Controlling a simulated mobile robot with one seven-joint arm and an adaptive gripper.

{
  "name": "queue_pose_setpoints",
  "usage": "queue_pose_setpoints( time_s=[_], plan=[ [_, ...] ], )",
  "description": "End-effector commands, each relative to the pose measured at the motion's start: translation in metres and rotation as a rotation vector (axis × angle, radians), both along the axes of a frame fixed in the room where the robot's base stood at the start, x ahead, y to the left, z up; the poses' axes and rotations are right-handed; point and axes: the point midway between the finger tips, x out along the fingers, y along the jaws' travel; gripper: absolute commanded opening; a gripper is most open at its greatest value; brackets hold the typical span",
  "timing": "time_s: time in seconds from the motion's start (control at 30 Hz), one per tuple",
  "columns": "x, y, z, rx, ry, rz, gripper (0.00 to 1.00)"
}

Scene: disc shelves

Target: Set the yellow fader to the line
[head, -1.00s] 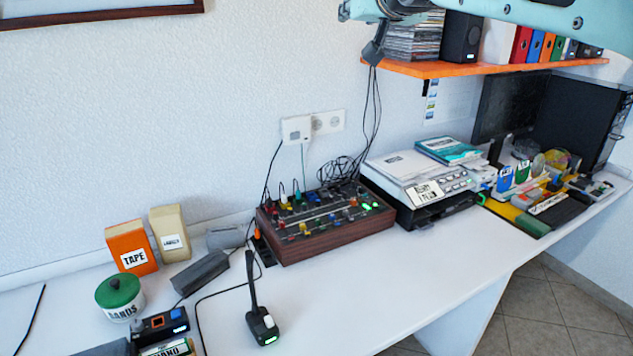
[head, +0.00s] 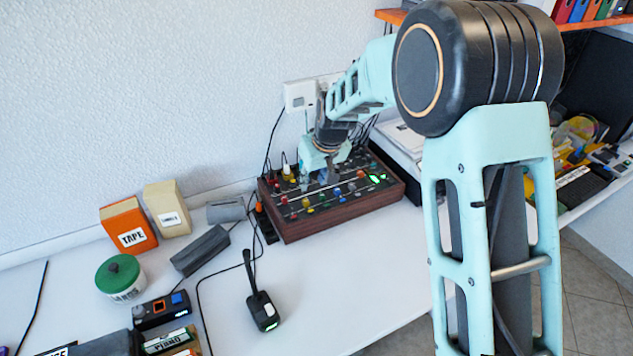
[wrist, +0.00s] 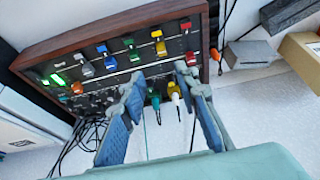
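The mixer (head: 330,220) is a wood-sided box with a dark panel of coloured caps; it also shows in the wrist view (wrist: 110,25). In the wrist view two yellow pieces sit close together in one column, a yellow cap (wrist: 161,48) and another beyond it (wrist: 156,34); I cannot tell which is the fader. A pale line (wrist: 150,66) crosses the panel near my fingertips. My gripper (wrist: 160,77) is open and empty over the panel, its fingers either side of the yellow column and short of it. In the head view my gripper (head: 318,182) partly hides the panel's rear.
Red (wrist: 186,25), green (wrist: 130,44) and blue (wrist: 103,48) caps flank the yellow column. Plugged cables stand at the panel's rear, between and near my fingers. A desk microphone (head: 262,310) stands in front of the mixer.

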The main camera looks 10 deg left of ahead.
Motion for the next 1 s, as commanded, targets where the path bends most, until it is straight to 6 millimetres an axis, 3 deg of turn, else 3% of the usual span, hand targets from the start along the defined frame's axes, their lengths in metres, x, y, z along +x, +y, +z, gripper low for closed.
queue_pose_setpoints(
  time_s=[0.17,0.7,1.0],
  plan=[
    [-0.003,0.002,-0.015,0.0,0.022,0.008,0.29],
    [0.023,0.021,-0.092,-0.001,0.02,0.005,0.29],
    [0.028,0.025,-0.105,-0.001,0.017,0.005,0.29]
  ],
)
